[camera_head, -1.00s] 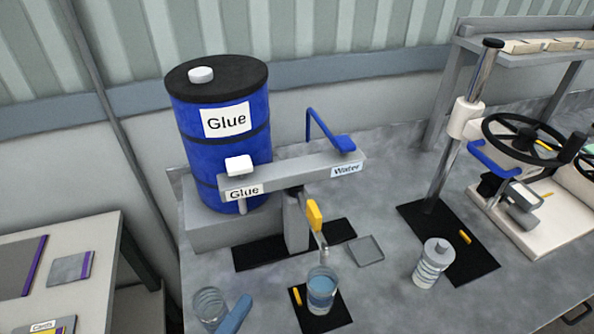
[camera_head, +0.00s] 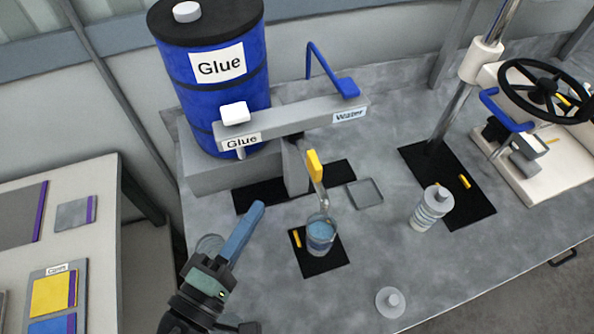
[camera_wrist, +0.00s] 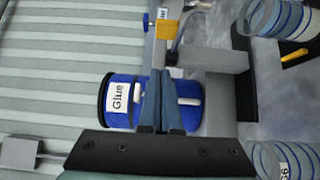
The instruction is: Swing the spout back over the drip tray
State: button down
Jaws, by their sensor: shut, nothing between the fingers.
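The spout (camera_head: 323,201) is a thin silver curved pipe below a yellow lever (camera_head: 313,164) on the grey dispenser. Its end is over a glass of blue liquid (camera_head: 320,238) standing on a black mat. The drip tray (camera_head: 365,193), a small square grey tray, lies to the right of the spout. My gripper (camera_head: 258,206) is shut and empty, left of the spout and apart from it. In the wrist view its blue fingers (camera_wrist: 161,95) are together in front of the glue drum (camera_wrist: 122,101).
The glue drum (camera_head: 216,85) stands behind the dispenser arm (camera_head: 290,122). An empty glass (camera_head: 207,243) is partly hidden by my gripper. The bench between mat and bottle is clear.

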aim_at(309, 161)
jog(key=shift+w+d+p, duration=1.95)
jog(key=shift+w+d, duration=1.5)
jog(key=shift+w, duration=0.2)
jog(key=shift+d, duration=0.1)
